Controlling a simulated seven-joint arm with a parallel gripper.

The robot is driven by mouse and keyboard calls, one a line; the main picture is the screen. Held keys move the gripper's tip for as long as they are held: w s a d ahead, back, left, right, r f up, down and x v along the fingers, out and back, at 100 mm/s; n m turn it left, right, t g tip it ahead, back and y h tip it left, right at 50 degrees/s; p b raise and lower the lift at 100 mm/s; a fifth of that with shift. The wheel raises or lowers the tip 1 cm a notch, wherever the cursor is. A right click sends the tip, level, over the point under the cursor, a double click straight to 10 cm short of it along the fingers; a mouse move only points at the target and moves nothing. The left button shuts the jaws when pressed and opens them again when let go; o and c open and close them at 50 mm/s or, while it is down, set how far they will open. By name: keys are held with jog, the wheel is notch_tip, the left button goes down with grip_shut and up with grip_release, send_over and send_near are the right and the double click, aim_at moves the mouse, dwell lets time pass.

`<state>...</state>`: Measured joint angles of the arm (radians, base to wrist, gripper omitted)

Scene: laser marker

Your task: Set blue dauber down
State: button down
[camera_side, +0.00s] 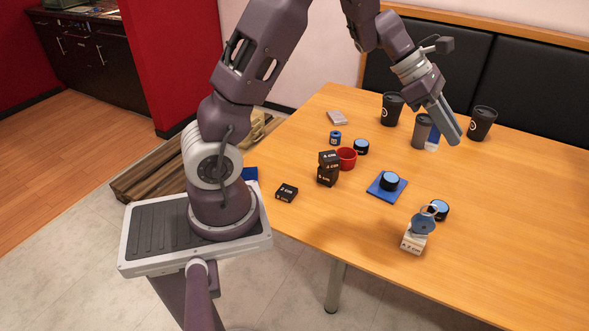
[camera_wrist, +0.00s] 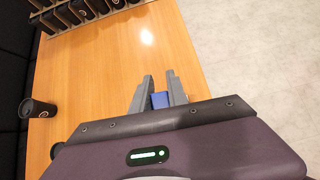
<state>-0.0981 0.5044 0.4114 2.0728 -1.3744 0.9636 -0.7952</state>
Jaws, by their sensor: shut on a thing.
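My gripper (camera_wrist: 160,76) is shut on a blue piece, the blue dauber (camera_wrist: 160,100), which shows between the two grey fingers in the wrist view. In the side view my gripper (camera_side: 456,135) is raised over the back right of the table, fingers slanting down to the right. The dauber cannot be made out clearly there. A blue and white patch (camera_side: 433,138) shows just left of the fingers; I cannot tell whether it is held or stands behind them.
A black pot with a light blue top (camera_side: 389,180) sits on a blue square mat (camera_side: 376,191). Black cups (camera_side: 392,109) (camera_side: 482,124) and a grey cup (camera_side: 421,132) stand near the gripper. A red cup (camera_side: 347,158) and small black blocks (camera_side: 327,176) stand left. The right table is clear.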

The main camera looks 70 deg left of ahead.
jog(key=s+f+m+g+h, duration=0.2)
jog(key=s+f+m+g, duration=0.45)
jog(key=m, duration=0.35)
jog(key=s+a+f+m+g+y, duration=0.3)
jog(key=s+a+f+m+g, duration=0.4)
jog(key=s+a+m, duration=0.2)
jog(key=s+a+f+m+t+y, duration=0.1)
jog(key=s+a+m+y, duration=0.2)
jog(key=a+m+y, duration=0.35)
jog(key=s+a+f+m+t+y, duration=0.1)
jog(key=s+a+m+t+y, duration=0.15)
jog(key=a+m, duration=0.7)
jog(key=s+a+f+m+y, duration=0.25)
jog(key=a+m+y, duration=0.25)
jog(key=a, duration=0.7)
jog(key=shift+t, duration=0.3)
notch_tip(320, 180, down, 9)
jog(key=shift+s+f, duration=0.1)
jog(key=shift+s, duration=0.05)
jog(key=shift+f, duration=0.1)
